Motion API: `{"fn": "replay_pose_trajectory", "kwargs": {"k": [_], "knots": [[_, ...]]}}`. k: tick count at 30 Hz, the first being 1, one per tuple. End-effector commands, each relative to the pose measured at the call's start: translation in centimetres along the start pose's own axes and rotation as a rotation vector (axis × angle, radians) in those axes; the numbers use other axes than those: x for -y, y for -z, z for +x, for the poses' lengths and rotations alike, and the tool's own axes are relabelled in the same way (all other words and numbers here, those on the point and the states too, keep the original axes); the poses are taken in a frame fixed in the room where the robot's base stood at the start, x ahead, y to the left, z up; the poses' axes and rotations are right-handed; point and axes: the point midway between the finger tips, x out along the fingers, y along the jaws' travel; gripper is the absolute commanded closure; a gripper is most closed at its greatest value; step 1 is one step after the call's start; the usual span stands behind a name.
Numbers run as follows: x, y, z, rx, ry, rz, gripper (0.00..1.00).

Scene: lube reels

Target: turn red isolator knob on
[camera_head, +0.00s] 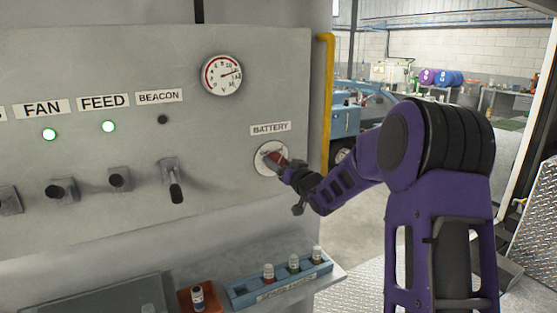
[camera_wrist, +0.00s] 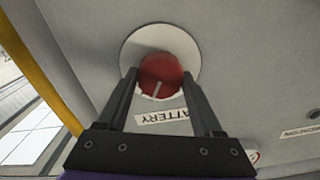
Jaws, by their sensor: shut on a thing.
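The red isolator knob (camera_wrist: 161,74) sits on a round pale plate (camera_wrist: 136,47) under the BATTERY label (camera_head: 270,128) on the grey panel. In the wrist view, my gripper (camera_wrist: 162,86) has one finger on each side of the knob and is shut on it. A pale mark runs along the knob's face. In the head view the knob (camera_head: 273,158) is small and partly hidden by my gripper (camera_head: 284,169), which reaches it from the right. The plate's position markings cannot be read.
A round gauge (camera_head: 222,75) is above the knob. A toggle lever (camera_head: 174,184) and other switches are to the left, with FAN and FEED lamps lit green. A blue rack of small bottles (camera_head: 278,284) stands on the shelf below. A yellow pipe (camera_head: 326,100) runs along the panel's right edge.

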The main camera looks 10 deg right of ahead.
Motion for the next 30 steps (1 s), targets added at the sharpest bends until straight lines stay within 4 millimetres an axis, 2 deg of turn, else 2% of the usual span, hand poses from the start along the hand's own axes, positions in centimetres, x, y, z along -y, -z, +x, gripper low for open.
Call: {"fn": "replay_pose_trajectory", "kwargs": {"k": [12,30], "knots": [[-0.04,0.09,0.02,0.000,-0.001,0.215,0.88],[-0.02,0.01,0.03,-0.001,0.000,0.256,0.88]]}}
